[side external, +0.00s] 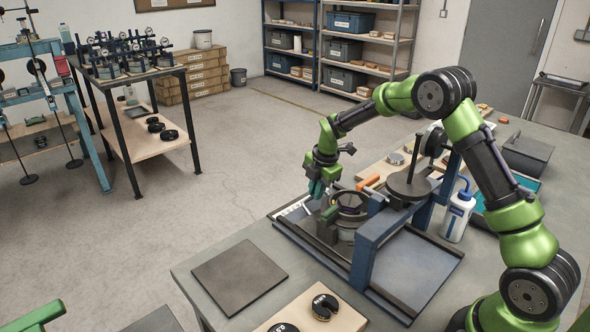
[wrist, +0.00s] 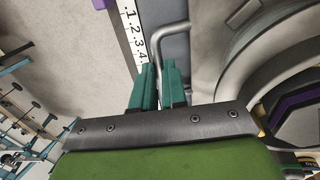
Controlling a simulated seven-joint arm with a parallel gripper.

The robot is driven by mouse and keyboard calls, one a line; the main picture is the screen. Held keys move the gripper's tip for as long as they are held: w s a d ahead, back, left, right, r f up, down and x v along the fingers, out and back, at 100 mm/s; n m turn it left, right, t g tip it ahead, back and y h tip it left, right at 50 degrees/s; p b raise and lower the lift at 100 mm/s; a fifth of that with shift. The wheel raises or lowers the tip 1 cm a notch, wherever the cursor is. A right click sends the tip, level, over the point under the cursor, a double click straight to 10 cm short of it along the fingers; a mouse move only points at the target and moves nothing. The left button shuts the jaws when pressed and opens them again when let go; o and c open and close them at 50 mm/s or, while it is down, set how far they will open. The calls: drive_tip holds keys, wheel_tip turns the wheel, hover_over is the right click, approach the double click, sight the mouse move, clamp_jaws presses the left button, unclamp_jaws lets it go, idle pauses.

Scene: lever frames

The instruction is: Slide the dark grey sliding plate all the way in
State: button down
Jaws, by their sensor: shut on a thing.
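My gripper (side external: 317,188) is at the far left end of the blue-framed fixture, pointing down. In the wrist view its two teal fingers (wrist: 159,88) are close together around a bent grey rod handle (wrist: 157,46). The handle rises between the fingers and bends right at its far end. A flat grey strip (wrist: 160,14), which looks like part of the sliding plate, lies beneath the handle, beside a white scale (wrist: 132,28) numbered 1 to 4. In the side view the gripper hides the handle, and I cannot tell how far in the plate is.
A round ringed part (side external: 350,203) sits just right of my gripper. The blue fixture frame (side external: 368,240) and a round-topped post (side external: 408,186) stand farther right. A loose dark square plate (side external: 240,275) lies at the table's front left. A white bottle (side external: 457,217) stands behind right.

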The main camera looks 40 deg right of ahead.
drive_tip(key=s, duration=0.8)
drive_tip(key=shift+s, duration=0.25)
drive_tip(key=c, duration=1.2)
unclamp_jaws()
drive_tip(key=shift+o, duration=0.2)
drive_tip(key=v, duration=1.7)
